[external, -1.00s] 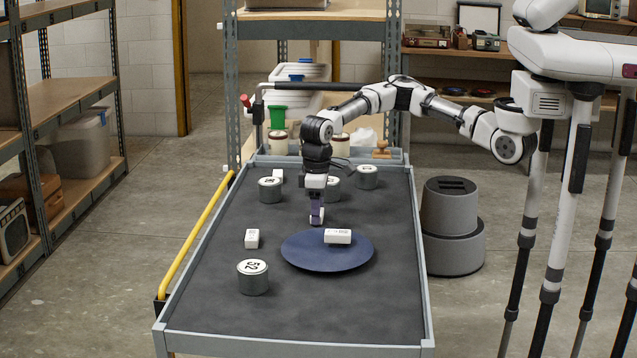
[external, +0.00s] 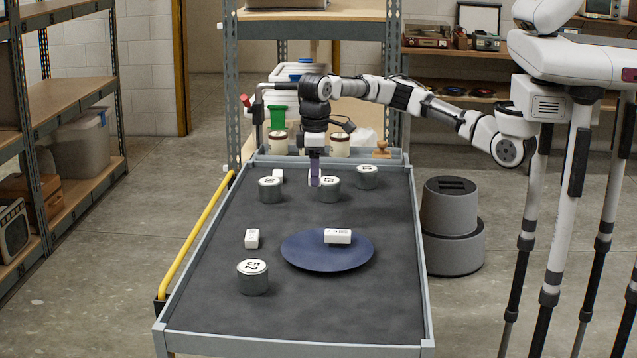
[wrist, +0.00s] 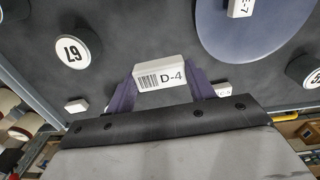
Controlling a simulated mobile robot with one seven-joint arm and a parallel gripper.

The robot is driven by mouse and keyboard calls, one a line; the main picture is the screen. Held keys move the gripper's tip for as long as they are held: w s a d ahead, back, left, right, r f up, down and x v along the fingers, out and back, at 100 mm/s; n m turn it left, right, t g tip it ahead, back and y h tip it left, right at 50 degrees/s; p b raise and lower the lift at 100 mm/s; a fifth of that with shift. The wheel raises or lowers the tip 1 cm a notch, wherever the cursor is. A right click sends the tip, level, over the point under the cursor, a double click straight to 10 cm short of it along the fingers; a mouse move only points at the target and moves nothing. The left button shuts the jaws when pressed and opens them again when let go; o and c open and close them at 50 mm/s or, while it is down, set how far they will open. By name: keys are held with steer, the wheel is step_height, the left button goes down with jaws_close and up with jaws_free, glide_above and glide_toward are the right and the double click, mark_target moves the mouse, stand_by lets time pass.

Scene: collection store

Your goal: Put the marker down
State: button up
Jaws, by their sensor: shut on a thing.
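My gripper (external: 315,180) hangs pointing down above the cart's dark top, beyond the blue disc. Its purple fingers are shut on a white block marker labelled D-4 (wrist: 160,73), held between the fingertips in the wrist view (wrist: 161,85). In the external view the fingers mostly hide this marker. The blue disc (external: 300,255) lies flat on the cart with another white marker (external: 338,237) on it. More white markers lie left of the disc (external: 252,239) and at the back left (external: 278,176).
Grey numbered cylinders stand around: one at the front left (external: 253,279), one at the back left (external: 270,190), one close beside my gripper (external: 330,190), one at the back right (external: 367,178). A tray with jars (external: 278,143) borders the far end. The cart's front right is clear.

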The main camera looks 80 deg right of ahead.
steer(key=w+a+r+n, duration=0.1)
steer(key=a+r+n, duration=0.5)
steer(key=a+n, duration=0.3)
step_height(320, 180, up, 4)
steer(key=r+n, duration=0.1)
steer(key=n, duration=0.7)
glide_above(308, 248)
step_height(308, 248, down, 20)
steer(key=shift+r+p, duration=0.15)
steer(key=shift+p, duration=0.15)
steer(key=o, duration=0.9)
steer(key=shift+o, duration=0.2)
step_height(308, 248, up, 12)
steer(key=shift+b, duration=0.35)
